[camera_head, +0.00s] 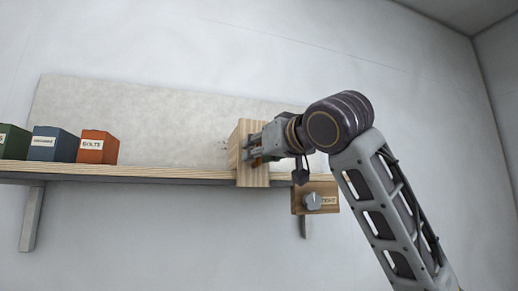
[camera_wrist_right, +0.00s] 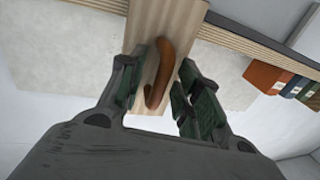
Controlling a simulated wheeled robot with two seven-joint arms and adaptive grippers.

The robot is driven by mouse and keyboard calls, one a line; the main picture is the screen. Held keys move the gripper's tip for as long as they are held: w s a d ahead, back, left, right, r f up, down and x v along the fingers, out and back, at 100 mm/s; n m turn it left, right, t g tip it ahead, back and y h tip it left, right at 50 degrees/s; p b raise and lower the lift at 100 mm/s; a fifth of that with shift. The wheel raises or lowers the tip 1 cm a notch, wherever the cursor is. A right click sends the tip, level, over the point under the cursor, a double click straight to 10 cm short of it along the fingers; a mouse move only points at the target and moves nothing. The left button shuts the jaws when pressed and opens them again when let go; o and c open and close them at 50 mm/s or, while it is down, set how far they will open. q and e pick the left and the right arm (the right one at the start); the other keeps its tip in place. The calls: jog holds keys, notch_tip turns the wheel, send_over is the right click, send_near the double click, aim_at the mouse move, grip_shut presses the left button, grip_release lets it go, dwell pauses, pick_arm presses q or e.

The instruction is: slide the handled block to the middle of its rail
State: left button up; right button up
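The handled block (camera_head: 246,130) is an upright pale wooden piece on the front of the shelf in the head view. It also shows in the right wrist view (camera_wrist_right: 144,20), with its curved brown handle (camera_wrist_right: 171,55). My right gripper (camera_head: 255,147) is at the block's right side. In the right wrist view, its two fingers (camera_wrist_right: 175,60) lie on either side of the handle, close to it. I cannot tell whether both press on it. My left gripper is not in view.
The shelf edge (camera_head: 120,174) runs left from the block. Green (camera_head: 12,142), blue (camera_head: 55,146) and red "BOLTS" (camera_head: 98,148) boxes stand at its left. A wooden box with a grey knob (camera_head: 313,201) hangs under its right end. The shelf between block and red box is clear.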

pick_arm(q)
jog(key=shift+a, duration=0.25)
pick_arm(e)
grip_shut()
jog(key=shift+a, duration=0.15)
